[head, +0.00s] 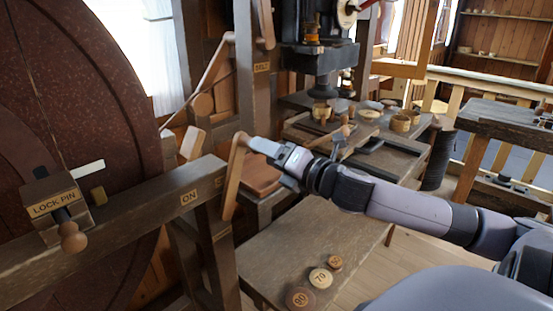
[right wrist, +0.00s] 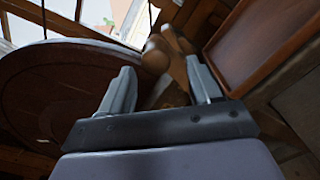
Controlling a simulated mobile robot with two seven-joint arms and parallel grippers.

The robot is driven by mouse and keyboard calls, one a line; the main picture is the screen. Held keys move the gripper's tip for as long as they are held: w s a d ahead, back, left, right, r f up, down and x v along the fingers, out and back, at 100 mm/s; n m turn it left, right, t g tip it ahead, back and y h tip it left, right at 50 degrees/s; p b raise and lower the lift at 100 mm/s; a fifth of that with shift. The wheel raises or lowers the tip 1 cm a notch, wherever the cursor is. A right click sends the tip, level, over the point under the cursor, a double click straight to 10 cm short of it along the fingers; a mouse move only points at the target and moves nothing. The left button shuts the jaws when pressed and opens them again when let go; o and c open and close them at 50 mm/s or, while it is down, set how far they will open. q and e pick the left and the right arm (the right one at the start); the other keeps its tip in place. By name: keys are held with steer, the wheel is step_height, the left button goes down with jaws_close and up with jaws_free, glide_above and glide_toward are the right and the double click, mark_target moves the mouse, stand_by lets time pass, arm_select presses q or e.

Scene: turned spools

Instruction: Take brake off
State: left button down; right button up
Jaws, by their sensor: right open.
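A pale wooden lever (head: 234,177) stands nearly upright at the right end of a dark beam (head: 130,214). The beam has an "ON" label (head: 188,198) to the left of the lever and another small label close to it, too small to read. I take this lever to be the brake. My right gripper (head: 262,147) is open at the lever's upper end; I cannot tell whether it touches. In the right wrist view, light wooden parts with rounded ends (right wrist: 156,56) show beyond and between the open fingers (right wrist: 161,82). My left gripper is out of view.
A big dark red wheel (head: 70,110) fills the left, with a "LOCK PIN" block (head: 54,205) before it. A low bench (head: 335,235) with numbered discs (head: 320,278) stands below my right arm. A cluttered worktable (head: 385,155) is behind.

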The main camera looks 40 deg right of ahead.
steer(key=shift+s, duration=0.9)
steer(key=s+a+f+m+g+h, duration=0.1)
steer(key=s+f+m+g, duration=0.15)
steer(key=f+m, duration=0.55)
steer(key=s+a+f+m+g, duration=0.2)
steer(key=s+f+m, duration=0.2)
steer(key=f, duration=0.8)
steer(key=s+a+f+m+g+y, duration=0.1)
steer(key=s+a+f+m, duration=0.4)
steer(key=a+f+m, duration=0.1)
steer(key=s+a+f+m+g+y+p, duration=0.1)
steer(key=s+a+f+m+g, duration=0.1)
steer(key=s+a+f+m, duration=0.4)
steer(key=a+f, duration=0.2)
steer(key=a, duration=0.2)
steer(key=shift+f, duration=0.3)
steer(key=shift+d, duration=0.1)
